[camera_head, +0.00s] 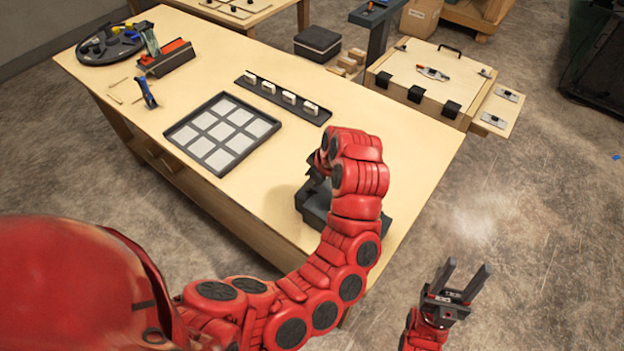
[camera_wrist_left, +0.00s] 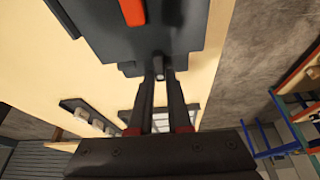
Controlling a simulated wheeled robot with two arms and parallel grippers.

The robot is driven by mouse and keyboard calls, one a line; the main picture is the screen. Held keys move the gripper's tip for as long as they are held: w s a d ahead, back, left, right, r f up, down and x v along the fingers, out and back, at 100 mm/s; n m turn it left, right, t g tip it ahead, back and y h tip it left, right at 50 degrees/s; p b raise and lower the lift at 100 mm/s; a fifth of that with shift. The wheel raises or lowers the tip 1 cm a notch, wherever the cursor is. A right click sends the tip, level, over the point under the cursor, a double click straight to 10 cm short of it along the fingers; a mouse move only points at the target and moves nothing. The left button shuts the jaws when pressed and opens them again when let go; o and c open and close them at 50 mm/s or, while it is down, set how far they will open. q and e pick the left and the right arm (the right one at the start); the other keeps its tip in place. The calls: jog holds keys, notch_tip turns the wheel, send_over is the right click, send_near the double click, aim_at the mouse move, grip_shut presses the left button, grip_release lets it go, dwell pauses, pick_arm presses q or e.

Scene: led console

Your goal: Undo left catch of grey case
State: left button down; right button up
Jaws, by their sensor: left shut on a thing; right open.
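The dark grey case (camera_head: 315,208) sits on the wooden table near its right front edge, partly hidden behind my left arm. In the left wrist view the case (camera_wrist_left: 185,30) fills the top, with an orange-red strip (camera_wrist_left: 132,10) on it. My left gripper (camera_wrist_left: 159,76) is at the case's near edge, its two fingers closed on a small grey catch (camera_wrist_left: 159,71). In the head view my left gripper (camera_head: 314,174) is mostly hidden by its wrist. My right gripper (camera_head: 466,277) is open and empty over the floor, right of the table.
A black-framed tray with pale squares (camera_head: 222,133) and a dark rail with white blocks (camera_head: 283,98) lie left of the case. A round dark tray (camera_head: 110,44) and a box with an orange top (camera_head: 165,57) stand at the far left. A wooden chest (camera_head: 430,80) stands beyond the table.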

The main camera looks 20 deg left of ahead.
pick_arm(q)
jog(key=m+p, duration=0.1)
jog(key=m+t, duration=0.1)
jog(key=m, duration=0.1)
jog(key=shift+s+a+r+p, duration=0.1)
jog(key=shift+s+r+p, duration=0.05)
jog(key=shift+p, duration=0.2)
jog(key=m+t+h+p, duration=0.1)
jog(key=m, duration=0.2)
jog(key=shift+s+a, duration=0.1)
jog(key=shift+a, duration=0.05)
jog(key=m+h+p, duration=0.1)
jog(key=m, duration=0.2)
jog(key=shift+a+t, duration=0.15)
jog(key=shift+t, duration=0.15)
jog(key=m+h+p, duration=0.1)
jog(key=m+p, duration=0.1)
jog(key=m, duration=0.1)
jog(key=shift+a+m+h, duration=0.15)
jog(key=shift+m+h, duration=0.25)
jog(key=shift+a+m+h+p, duration=0.1)
jog(key=shift+m+h+p, duration=0.9)
jog(key=shift+m, duration=1.2)
jog(key=c, duration=0.9)
grip_release()
jog(key=shift+f, duration=0.2)
jog(key=shift+o, duration=0.2)
